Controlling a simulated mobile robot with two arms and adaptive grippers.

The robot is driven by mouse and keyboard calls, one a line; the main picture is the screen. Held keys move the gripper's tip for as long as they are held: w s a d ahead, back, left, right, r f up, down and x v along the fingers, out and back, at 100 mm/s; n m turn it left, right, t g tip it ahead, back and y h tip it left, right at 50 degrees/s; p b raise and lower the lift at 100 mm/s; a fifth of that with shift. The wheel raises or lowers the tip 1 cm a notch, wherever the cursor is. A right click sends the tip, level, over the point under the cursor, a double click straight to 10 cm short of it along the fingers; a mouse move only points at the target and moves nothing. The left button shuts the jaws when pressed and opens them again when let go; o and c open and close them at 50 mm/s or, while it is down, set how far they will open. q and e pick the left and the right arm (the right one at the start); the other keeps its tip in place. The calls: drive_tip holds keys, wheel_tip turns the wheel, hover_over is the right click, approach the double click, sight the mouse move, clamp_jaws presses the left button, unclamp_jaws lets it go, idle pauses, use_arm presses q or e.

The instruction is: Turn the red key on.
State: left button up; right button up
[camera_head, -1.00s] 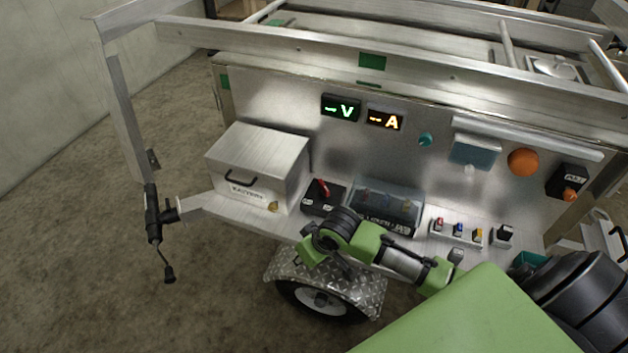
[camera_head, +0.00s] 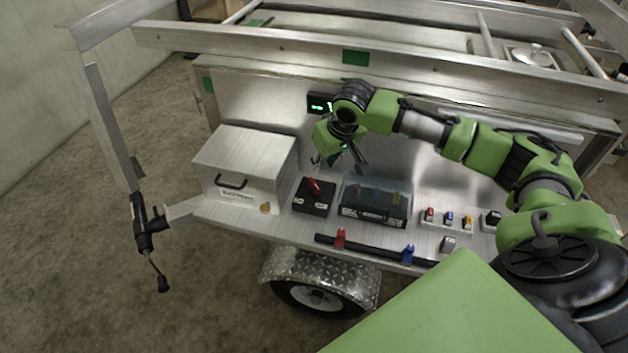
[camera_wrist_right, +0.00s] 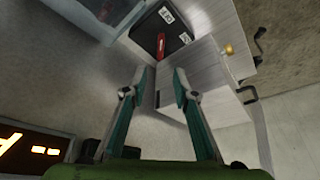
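The red key (camera_head: 313,187) sits on a black switch box (camera_head: 314,204) on the trailer's shelf, between the battery box and a clear-lidded case. In the right wrist view the red key (camera_wrist_right: 160,45) lies beyond the fingertips, on the black box (camera_wrist_right: 150,30). My right gripper (camera_head: 340,164) hangs above and slightly right of the key, apart from it, fingers pointing down. In the wrist view my right gripper (camera_wrist_right: 160,80) has its two fingers spread with nothing between them. My left gripper is not in view.
A metal battery box (camera_head: 240,165) stands left of the switch box. The clear-lidded case (camera_head: 376,200) stands close on its right. A black bar (camera_head: 370,248) with red and blue posts lies along the front edge. The metal back panel (camera_head: 250,105) rises behind.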

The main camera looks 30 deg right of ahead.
sight(314, 183)
drive_tip(key=x, duration=1.2)
drive_tip(key=shift+f, duration=0.2)
clamp_jaws()
